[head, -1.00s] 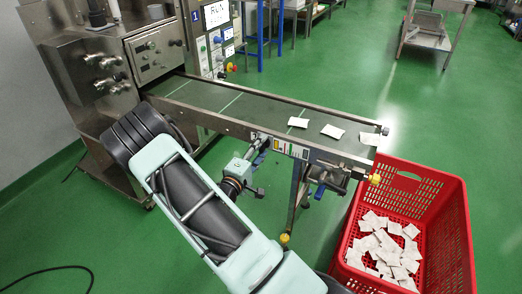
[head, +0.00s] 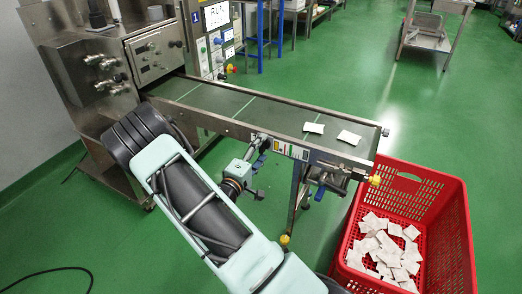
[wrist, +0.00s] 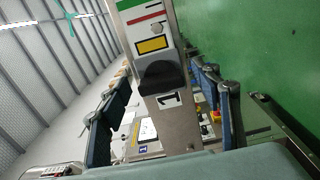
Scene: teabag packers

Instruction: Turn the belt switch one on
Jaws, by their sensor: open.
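Belt switch one is a black knob (wrist: 160,75) on a grey panel (wrist: 150,22) marked "1", with a yellow label and red and green stripes, in the wrist view. My gripper (wrist: 165,112) is open, with one dark blue finger on each side of the panel and knob. Gaps show between the fingers and the knob, so it holds nothing. In the head view my gripper (head: 262,149) is at the belt's near side, by the striped panel (head: 291,149). The knob's turned position is hard to tell.
The conveyor belt (head: 240,103) carries two white teabags (head: 313,128) towards its right end. A red crate (head: 447,215) with many teabags stands on the floor below that end. A steel machine (head: 85,85) stands at the left. Green floor is open in front of the belt.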

